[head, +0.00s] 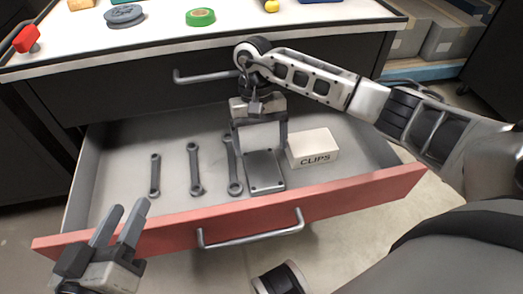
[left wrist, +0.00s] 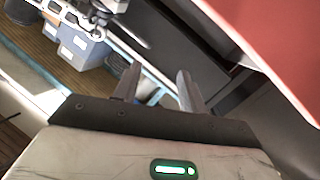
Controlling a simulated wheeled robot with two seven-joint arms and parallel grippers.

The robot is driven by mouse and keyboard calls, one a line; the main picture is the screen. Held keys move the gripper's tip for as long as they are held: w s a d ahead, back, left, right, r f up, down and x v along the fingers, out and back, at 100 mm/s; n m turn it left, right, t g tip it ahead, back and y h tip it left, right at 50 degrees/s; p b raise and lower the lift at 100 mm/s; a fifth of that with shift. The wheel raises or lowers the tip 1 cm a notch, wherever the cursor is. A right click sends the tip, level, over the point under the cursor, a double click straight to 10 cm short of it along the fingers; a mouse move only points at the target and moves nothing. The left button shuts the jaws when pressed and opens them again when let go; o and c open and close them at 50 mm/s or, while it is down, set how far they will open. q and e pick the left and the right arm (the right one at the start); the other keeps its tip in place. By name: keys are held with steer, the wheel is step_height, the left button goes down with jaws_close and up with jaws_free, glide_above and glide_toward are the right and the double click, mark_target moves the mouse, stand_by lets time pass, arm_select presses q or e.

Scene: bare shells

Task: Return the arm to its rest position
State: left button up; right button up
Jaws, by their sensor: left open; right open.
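My left gripper (head: 118,226) is at the lower left in the head view, just outside the left part of the red drawer front (head: 150,236). Its two fingers point up and are apart, with nothing between them. The left wrist view also shows its parted, empty fingers (left wrist: 157,88). My right arm comes in from the right and bends down over the open drawer. My right gripper (head: 262,160) is over the drawer's middle, between the wrenches and the clips box.
The pulled-out drawer holds several grey wrenches (head: 194,168) and a white box marked CLIPS (head: 313,148). The worktop (head: 160,30) above carries a green tape roll (head: 201,17), a grey disc (head: 124,15) and a red item (head: 26,39). Grey crates (head: 447,40) stand at the right.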

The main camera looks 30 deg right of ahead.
steer(key=shift+w+r, duration=0.1)
steer(key=shift+r, duration=0.2)
steer(key=shift+r, duration=0.1)
